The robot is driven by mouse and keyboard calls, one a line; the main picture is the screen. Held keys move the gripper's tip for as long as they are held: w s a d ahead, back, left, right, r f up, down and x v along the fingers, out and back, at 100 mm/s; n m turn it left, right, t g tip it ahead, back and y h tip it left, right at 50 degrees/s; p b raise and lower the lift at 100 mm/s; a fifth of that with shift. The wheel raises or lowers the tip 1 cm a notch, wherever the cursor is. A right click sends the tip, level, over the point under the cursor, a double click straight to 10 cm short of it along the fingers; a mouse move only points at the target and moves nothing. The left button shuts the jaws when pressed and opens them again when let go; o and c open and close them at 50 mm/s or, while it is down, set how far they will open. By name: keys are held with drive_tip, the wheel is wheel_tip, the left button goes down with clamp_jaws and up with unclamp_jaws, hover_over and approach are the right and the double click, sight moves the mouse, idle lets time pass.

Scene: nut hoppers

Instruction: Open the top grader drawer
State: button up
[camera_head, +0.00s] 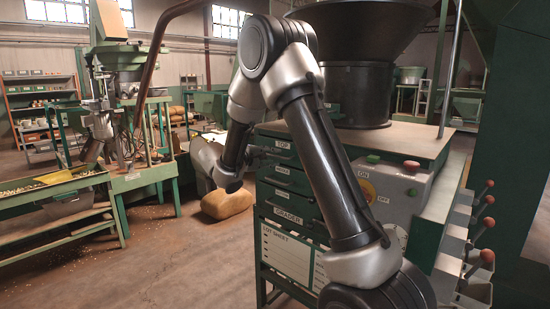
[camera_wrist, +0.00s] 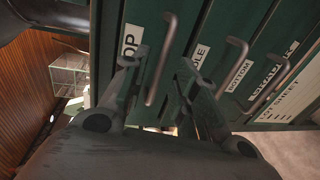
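The top grader drawer (camera_head: 283,158) carries the TOP label and looks closed, flush with the drawers under it. In the wrist view its label (camera_wrist: 130,42) is partly hidden by a finger. The top drawer's bar handle (camera_wrist: 161,60) shows between the two fingers of my gripper (camera_wrist: 160,68). The fingers are apart, one on each side of the handle; I cannot tell whether either touches it. In the head view my gripper (camera_head: 262,154) is at the left of the drawer front, small and partly hidden by my wrist.
The middle drawer handle (camera_wrist: 234,66) and bottom drawer handle (camera_wrist: 268,85) lie right of my gripper in the wrist view. A control box (camera_head: 395,195) and a dark hopper (camera_head: 357,90) belong to the same station. A brown sack (camera_head: 227,203) lies on the floor. Open floor spreads to the left.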

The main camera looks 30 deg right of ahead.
drive_tip(key=shift+x, duration=1.45)
clamp_jaws()
drive_tip(key=f+v, duration=0.3)
drive_tip(key=v, duration=1.4)
drive_tip(key=a+f+v, duration=0.1)
drive_tip(key=f+v, duration=0.2)
drive_tip(key=v, duration=1.4)
drive_tip(key=shift+s+a+f, duration=0.25)
drive_tip(key=shift+s+f, duration=0.05)
drive_tip(key=shift+f, duration=0.05)
unclamp_jaws()
